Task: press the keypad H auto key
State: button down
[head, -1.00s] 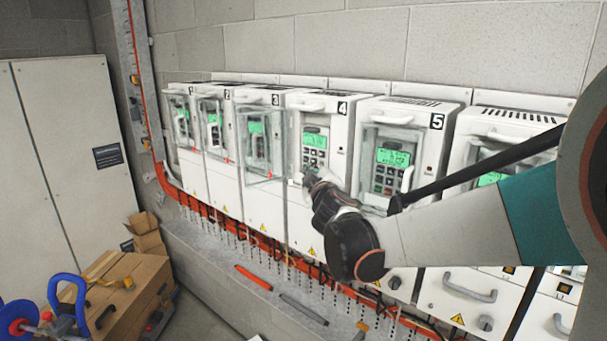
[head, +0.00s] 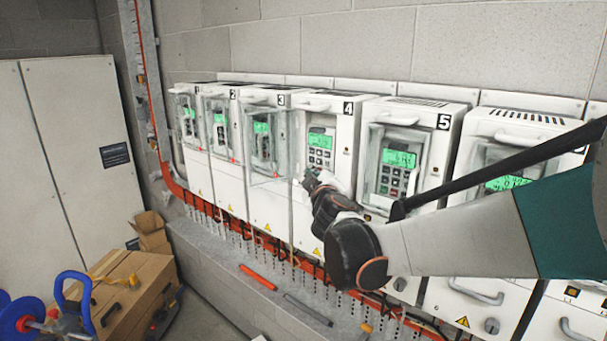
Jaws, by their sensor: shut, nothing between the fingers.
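Drive 4 (head: 340,202) is a white cabinet in the middle of the row. Its keypad (head: 320,152) has a lit green display above several small keys and shows uncovered. A clear cover (head: 283,150) stands to the left of this keypad. The key labels are too small to read, so I cannot tell which is the H auto key. My gripper (head: 309,179) is shut and empty, with its tip just below the keypad's lower left keys. I cannot tell whether it touches the drive. My gripper and wrist hide part of the drive's front below the keypad.
Drive 5 (head: 430,118) stands to the right with its keypad behind a clear cover. Drive 3 (head: 262,190) and others stand to the left. An orange cable duct (head: 205,207) runs below. A cardboard box (head: 125,285) lies at lower left.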

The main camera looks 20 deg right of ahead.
jog(key=s+a, duration=0.1)
jog(key=a, duration=0.1)
jog(key=s+a, duration=0.1)
jog(key=s, duration=0.1)
jog(key=shift+a, duration=0.4)
dwell(0.6)
jog(key=s+d+f+m+g+h+b, duration=0.1)
jog(key=s+d+f+m+g+b, duration=0.25)
jog(key=s+f+b, duration=0.55)
jog(key=s+d+f+m+g+h+b, duration=0.1)
jog(key=s+d+f+m+g+b, duration=0.2)
jog(key=s+f+b, duration=0.6)
jog(key=s+a+f+g+y+b, duration=0.1)
jog(key=s+f+b, duration=0.3)
jog(key=f, duration=0.4)
jog(key=s+a+f+m+g+y+b, duration=0.1)
jog(key=s+f+b, duration=0.3)
jog(key=f, duration=0.5)
jog(key=s+a+f+g+y+b, duration=0.1)
jog(key=s+a+f+y+b, duration=0.1)
jog(key=s+f, duration=0.4)
notch_tip(320, 180, down, 3)
jog(key=shift+s+a+f+m+b, duration=0.15)
jog(key=shift+a+m+b, duration=0.3)
jog(key=shift+b, duration=0.45)
jog(key=shift+g, duration=0.25)
